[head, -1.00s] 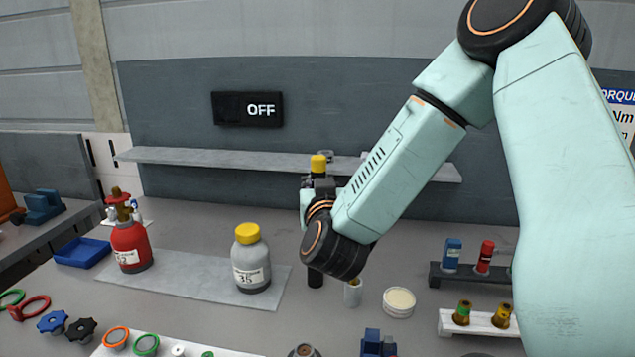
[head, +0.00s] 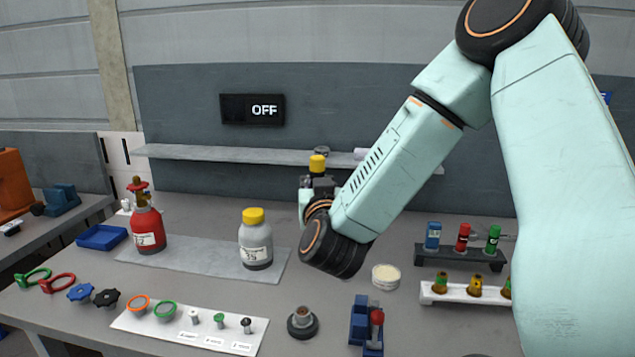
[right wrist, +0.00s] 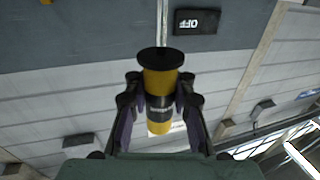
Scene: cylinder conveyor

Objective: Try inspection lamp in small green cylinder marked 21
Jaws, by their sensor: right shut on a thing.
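My right gripper (right wrist: 160,98) is shut on a yellow-and-black cylindrical thing, apparently the inspection lamp (right wrist: 158,82); its two fingers press on either side of it. In the head view the right gripper (head: 319,184) is partly hidden behind my arm, with the lamp's yellow end (head: 317,163) sticking up above it, in front of the shelf. No green cylinder marked 21 can be made out. A red cylinder (head: 149,229) and a grey cylinder with a yellow cap (head: 256,243) stand on the table. My left gripper is out of view.
An OFF display (head: 252,109) hangs above a grey shelf (head: 230,153). Racks of small parts (head: 462,256) stand at right. A blue tray (head: 102,237), handwheels, a white board with rings (head: 190,340), a round white tin (head: 386,277) and a blue fixture (head: 359,320) are around. My arm hides part of the table.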

